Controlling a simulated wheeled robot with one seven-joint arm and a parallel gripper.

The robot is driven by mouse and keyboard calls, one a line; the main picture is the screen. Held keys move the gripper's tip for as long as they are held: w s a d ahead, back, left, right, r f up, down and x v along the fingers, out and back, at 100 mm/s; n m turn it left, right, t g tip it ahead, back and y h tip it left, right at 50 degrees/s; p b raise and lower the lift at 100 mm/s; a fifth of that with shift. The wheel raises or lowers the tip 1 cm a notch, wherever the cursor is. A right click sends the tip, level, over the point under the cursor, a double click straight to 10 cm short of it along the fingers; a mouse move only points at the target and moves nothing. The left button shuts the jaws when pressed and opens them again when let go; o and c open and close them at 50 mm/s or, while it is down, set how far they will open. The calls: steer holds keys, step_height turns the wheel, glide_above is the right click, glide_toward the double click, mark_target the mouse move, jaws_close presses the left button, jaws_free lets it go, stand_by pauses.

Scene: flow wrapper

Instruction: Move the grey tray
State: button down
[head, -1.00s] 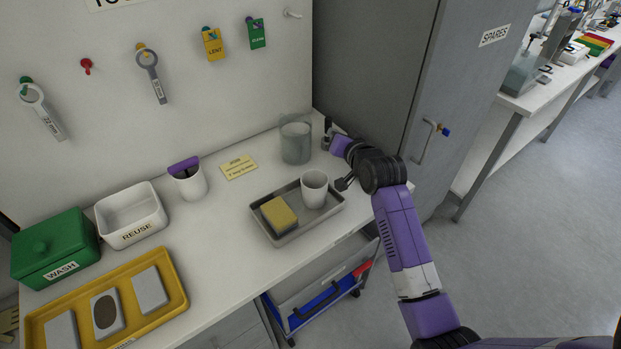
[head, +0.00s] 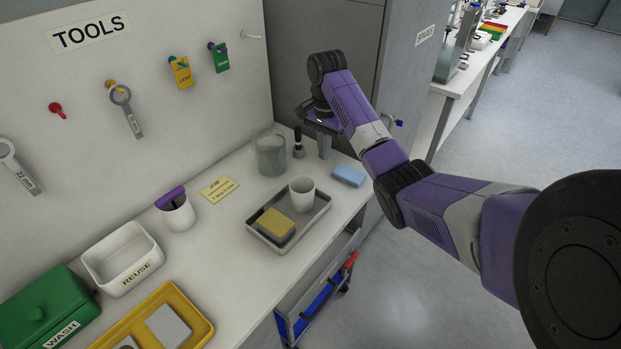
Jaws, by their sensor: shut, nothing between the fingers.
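The grey tray (head: 308,220) lies flat on the white bench near its front edge. A yellow block with a grey underside (head: 276,223) and a white cup (head: 302,196) sit in it, the cup upright. My gripper (head: 319,124) is raised behind and to the right of the tray, pointing down near the back of the bench. It is shut and holds nothing, apart from the tray. Its fingertips are small and hard to make out against the grey item below.
A clear beaker (head: 270,153), a dark-handled tool (head: 298,143) and a blue block (head: 348,175) stand behind the tray. A yellow job card (head: 220,189), white pot (head: 179,214) and REUSE bin (head: 122,260) lie left. Bare bench surrounds the tray's left side.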

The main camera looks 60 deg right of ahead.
mark_target(322, 184)
step_height(322, 184, down, 10)
steer(key=shift+r+p, duration=0.1)
steer(key=shift+p, duration=0.3)
steer(key=shift+w+a+p, duration=0.2)
steer(key=shift+a+p, duration=0.1)
steer(key=shift+a, duration=0.3)
steer(key=shift+w+a+p, duration=0.2)
steer(key=shift+a+p, duration=0.1)
steer(key=shift+a, duration=0.3)
steer(key=shift+w+a, duration=0.15)
steer(key=shift+a, duration=0.65)
steer(key=shift+w, duration=0.15)
